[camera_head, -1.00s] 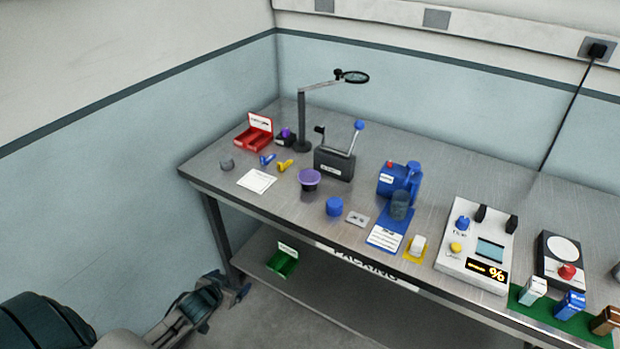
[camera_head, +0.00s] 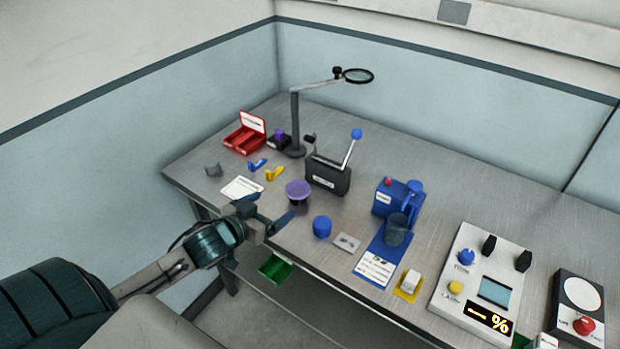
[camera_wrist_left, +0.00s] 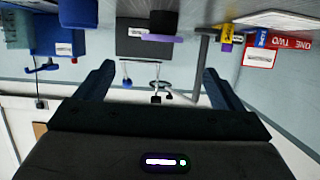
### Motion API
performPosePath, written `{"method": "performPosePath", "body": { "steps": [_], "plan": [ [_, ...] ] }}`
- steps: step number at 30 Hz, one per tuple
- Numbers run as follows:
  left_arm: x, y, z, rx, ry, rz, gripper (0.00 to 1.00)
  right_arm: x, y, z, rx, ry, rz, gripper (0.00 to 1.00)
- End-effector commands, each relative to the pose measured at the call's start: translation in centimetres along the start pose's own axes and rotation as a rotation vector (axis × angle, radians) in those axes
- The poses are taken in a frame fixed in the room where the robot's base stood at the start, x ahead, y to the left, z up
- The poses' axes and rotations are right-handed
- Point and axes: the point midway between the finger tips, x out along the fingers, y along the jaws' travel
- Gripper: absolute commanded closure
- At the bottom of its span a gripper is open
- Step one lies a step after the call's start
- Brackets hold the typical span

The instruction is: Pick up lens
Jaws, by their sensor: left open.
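A round magnifier lens (camera_head: 358,76) in a dark ring sits on a jointed arm above a stand (camera_head: 295,125) at the back left of the table. It also shows small in the left wrist view, which is upside down. A dark round object with a purple top (camera_head: 298,190) stands near the front edge; I cannot tell which of the two is the task's lens. My left gripper (camera_head: 268,221) is open and empty at the table's front left edge, close in front of the purple-topped object. In the wrist view both fingers (camera_wrist_left: 158,88) are apart. My right gripper is not in view.
A black lever box (camera_head: 327,178), red bin (camera_head: 246,137), blue round piece (camera_head: 322,227) and blue machine (camera_head: 391,198) stand around. A white card (camera_head: 241,188) lies near the gripper. A control panel (camera_head: 478,280) is at the right. The back of the table (camera_head: 440,165) is clear.

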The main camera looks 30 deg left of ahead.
Motion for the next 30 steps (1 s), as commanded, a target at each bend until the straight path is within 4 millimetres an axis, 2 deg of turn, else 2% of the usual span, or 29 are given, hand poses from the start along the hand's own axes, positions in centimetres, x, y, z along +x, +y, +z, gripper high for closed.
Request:
{"method": "performPosePath", "body": {
  "steps": [5, 12, 14, 17, 20, 24, 30],
  "plan": [
    [1.2, 0.1, -0.2, -0.006, 0.005, 0.000, 0.11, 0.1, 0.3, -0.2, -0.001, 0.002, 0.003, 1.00],
    [4.5, 0.1, -0.2, -0.006, 0.004, 0.000, 0.11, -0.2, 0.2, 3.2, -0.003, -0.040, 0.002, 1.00],
    [5.0, 0.0, -0.2, -0.003, 0.004, 0.001, 0.11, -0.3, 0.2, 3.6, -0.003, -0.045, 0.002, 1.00],
    [5.5, 0.1, -0.2, -0.002, 0.003, 0.002, 0.11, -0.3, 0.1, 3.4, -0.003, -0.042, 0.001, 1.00],
    [6.3, 0.0, -0.2, -0.003, 0.003, 0.002, 0.11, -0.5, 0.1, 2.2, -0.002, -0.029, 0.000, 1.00],
    [8.2, -0.3, 0.1, -0.006, 0.002, 0.001, 0.11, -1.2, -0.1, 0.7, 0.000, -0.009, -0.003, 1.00],
    [10.5, -0.3, 0.3, -0.002, 0.003, 0.002, 0.11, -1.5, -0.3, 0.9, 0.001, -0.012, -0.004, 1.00]
  ]
}}
